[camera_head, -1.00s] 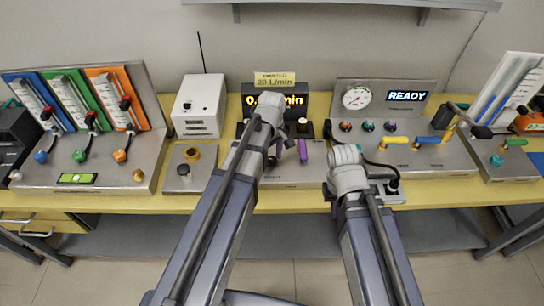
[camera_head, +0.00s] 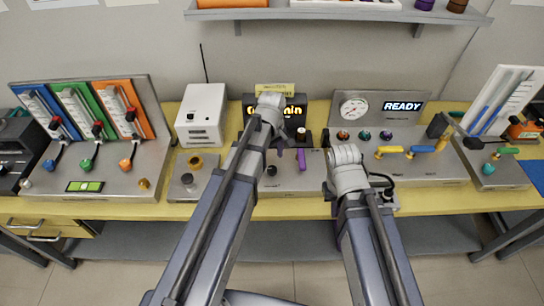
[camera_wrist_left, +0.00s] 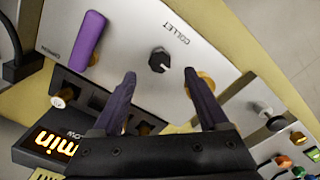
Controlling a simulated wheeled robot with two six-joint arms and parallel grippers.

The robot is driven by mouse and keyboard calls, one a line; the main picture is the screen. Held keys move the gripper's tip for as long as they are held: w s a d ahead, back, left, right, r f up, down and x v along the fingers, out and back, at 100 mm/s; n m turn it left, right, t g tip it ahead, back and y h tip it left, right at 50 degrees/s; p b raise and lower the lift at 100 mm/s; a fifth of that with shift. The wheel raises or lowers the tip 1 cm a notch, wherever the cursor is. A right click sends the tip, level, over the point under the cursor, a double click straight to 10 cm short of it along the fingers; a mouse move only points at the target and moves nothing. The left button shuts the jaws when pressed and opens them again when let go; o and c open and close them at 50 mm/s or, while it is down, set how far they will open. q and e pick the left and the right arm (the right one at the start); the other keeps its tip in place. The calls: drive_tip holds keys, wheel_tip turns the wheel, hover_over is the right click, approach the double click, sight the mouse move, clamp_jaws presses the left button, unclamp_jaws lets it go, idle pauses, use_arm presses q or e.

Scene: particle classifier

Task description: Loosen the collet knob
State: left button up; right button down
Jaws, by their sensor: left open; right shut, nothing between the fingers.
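The collet knob (camera_wrist_left: 160,60) is a small black knob on a pale metal panel, next to the printed word COLLET. It also shows in the head view (camera_head: 271,170), beside my left arm. In the left wrist view my left gripper (camera_wrist_left: 160,76) is open, its two dark fingers apart with the knob between and just beyond their tips. No contact shows. In the head view its hand is mostly hidden behind my wrist. My right arm ends over the bench to the right of this panel; its fingers are hidden behind the arm.
A purple handle (camera_wrist_left: 86,40) sits on the same panel beside the knob. A lit amber display (camera_wrist_left: 54,144) stands behind. A small box with a brass knob (camera_head: 195,162) is to the left. A gauge unit (camera_head: 354,107) is to the right.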

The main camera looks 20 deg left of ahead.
use_arm(q)
wheel_tip(320, 180, up, 3)
drive_tip(key=shift+f+p, duration=0.15)
drive_tip(key=shift+p, duration=0.7)
use_arm(e)
wheel_tip(320, 180, up, 3)
drive_tip(key=shift+f, duration=0.15)
